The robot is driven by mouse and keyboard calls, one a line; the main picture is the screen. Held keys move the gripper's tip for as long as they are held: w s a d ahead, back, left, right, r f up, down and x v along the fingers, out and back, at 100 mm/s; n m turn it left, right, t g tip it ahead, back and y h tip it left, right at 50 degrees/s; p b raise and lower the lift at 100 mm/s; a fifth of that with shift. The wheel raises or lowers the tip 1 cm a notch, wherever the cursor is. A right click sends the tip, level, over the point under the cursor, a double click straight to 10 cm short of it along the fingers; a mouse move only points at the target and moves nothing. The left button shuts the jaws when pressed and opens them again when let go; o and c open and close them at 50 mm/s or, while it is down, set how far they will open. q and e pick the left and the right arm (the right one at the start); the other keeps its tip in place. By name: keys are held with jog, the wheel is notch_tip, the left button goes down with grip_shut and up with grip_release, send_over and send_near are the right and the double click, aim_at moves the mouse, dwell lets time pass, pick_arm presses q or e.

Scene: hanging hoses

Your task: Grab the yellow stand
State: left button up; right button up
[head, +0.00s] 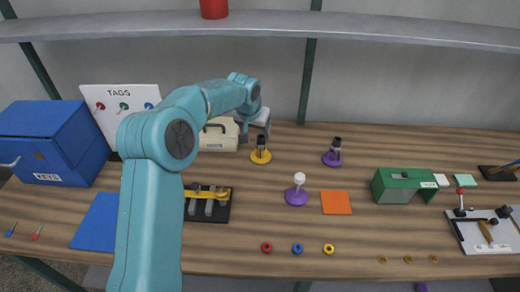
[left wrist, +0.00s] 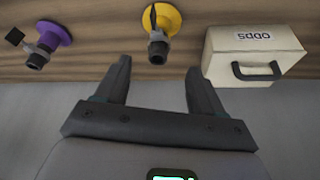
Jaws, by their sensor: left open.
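The yellow stand (head: 260,156) has a round yellow base with a dark upright fitting and stands on the wooden table, just right of the cream box. In the left wrist view the yellow stand (left wrist: 168,18) shows at the top middle, its dark fitting pointing toward the gap between my fingers. My left gripper (head: 256,131) is open and empty, at the upper left of the stand in the head view; its open fingers (left wrist: 158,70) also show in the left wrist view, apart from the stand. My right gripper is not in view.
A cream ODDS box (head: 217,136) sits close left of the stand. A purple stand with a dark fitting (head: 332,158) is to its right. A purple stand with a white ball (head: 297,192) is nearer. An orange mat (head: 336,202) lies right of that. A shelf (head: 400,32) runs above.

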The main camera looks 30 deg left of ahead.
aim_at(261, 146)
pick_arm(q)
jog(key=x, duration=0.6)
jog(key=shift+w+d+f+p, duration=0.1)
jog(key=shift+w+p, duration=0.2)
jog(key=shift+p, duration=0.1)
jog(key=shift+s+f, duration=0.15)
jog(key=shift+s, duration=0.15)
jog(key=p+x, duration=0.2)
jog(key=x, duration=0.2)
jog(key=shift+w+f, duration=0.25)
jog(key=shift+w, duration=0.05)
jog(key=shift+f, duration=0.4)
jog(key=shift+a, duration=0.2)
jog(key=shift+f, duration=0.1)
jog(key=shift+w+f, duration=0.1)
jog(key=shift+w, duration=0.05)
jog(key=c, duration=1.2)
jog(key=shift+c, duration=0.2)
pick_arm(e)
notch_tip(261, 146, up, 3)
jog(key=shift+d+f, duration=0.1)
